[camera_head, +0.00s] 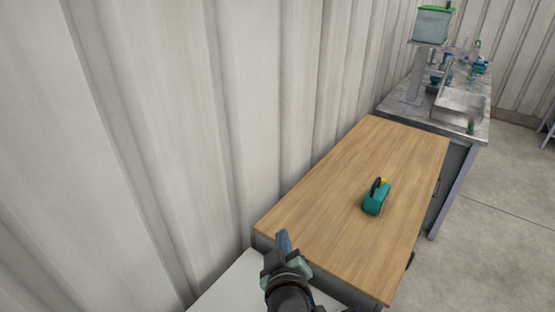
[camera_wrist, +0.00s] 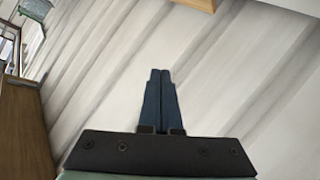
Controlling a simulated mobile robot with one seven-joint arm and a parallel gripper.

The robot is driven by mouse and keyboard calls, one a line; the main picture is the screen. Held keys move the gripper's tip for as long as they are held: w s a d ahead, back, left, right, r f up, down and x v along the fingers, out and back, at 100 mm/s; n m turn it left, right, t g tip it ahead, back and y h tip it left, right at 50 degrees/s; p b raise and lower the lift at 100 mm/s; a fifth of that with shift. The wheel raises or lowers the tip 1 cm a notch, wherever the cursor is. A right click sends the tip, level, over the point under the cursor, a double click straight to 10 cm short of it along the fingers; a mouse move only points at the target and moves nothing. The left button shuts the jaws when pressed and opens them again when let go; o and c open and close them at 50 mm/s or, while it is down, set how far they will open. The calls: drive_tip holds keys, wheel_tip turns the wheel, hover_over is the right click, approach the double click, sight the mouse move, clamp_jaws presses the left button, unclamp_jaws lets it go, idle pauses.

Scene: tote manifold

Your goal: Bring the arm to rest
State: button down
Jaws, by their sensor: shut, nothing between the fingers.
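My gripper (camera_head: 283,241) shows in the head view at the lower middle, in front of the near left end of the wooden-topped cabinet. In the wrist view my gripper (camera_wrist: 160,75) has its two dark blue fingers side by side, shut, with nothing between them. Behind the fingers in that view is the pale corrugated wall (camera_wrist: 225,75). Most of my arm is outside the head view.
A wooden-topped cabinet (camera_head: 340,175) stands along the corrugated wall (camera_head: 160,120). A teal object (camera_head: 375,200) with a dark handle sits on it. Beyond is a grey counter with a sink (camera_head: 460,103). A white surface (camera_head: 238,290) lies below my gripper. Floor (camera_head: 500,220) at right is clear.

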wheel_tip(320, 180, up, 27)
drive_tip(key=m+t, duration=0.3)
drive_tip(key=t, duration=0.3)
drive_tip(key=s+r+m+t, duration=0.2)
drive_tip(key=s+r+t, duration=0.1)
drive_tip(key=s+r, duration=0.5)
drive_tip(key=s+a+r+m+t, duration=0.1)
drive_tip(key=s+r+t, duration=0.3)
drive_tip(key=s+r, duration=0.4)
wheel_tip(320, 180, up, 8)
drive_tip(key=shift+s+f+m, duration=0.25)
drive_tip(key=shift+s+m, duration=0.05)
drive_tip(key=shift+m, duration=0.5)
drive_tip(key=shift+a, duration=0.1)
